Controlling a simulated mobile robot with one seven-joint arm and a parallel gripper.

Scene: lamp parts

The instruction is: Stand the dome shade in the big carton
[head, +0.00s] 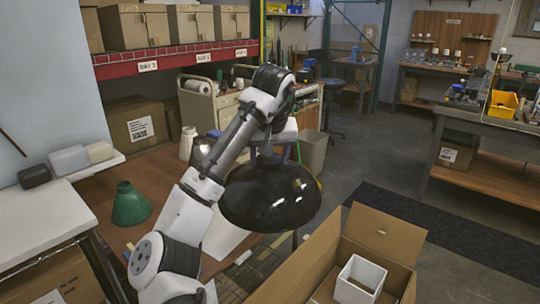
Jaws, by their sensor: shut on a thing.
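The dome shade (272,200) is glossy black, with its domed side up and its wide rim down. My gripper (268,158) is at the top of the shade and shut on it; the arm's wrist partly hides the fingers. The shade hangs in the air over the right edge of the wooden table. The big carton (398,232) stands open at the lower right, its flaps spread. The shade is up and to the left of the carton's opening, outside it. A white open-topped box (362,277) stands inside the carton. The carton's near part is cut off by the frame.
A green cone-shaped shade (131,204) and a whitish vase-like part (187,143) stand on the wooden table (160,172). A white counter with small blocks is at the left. Dark matting (450,232) and open floor lie beyond the carton. A grey bin (313,149) stands behind the shade.

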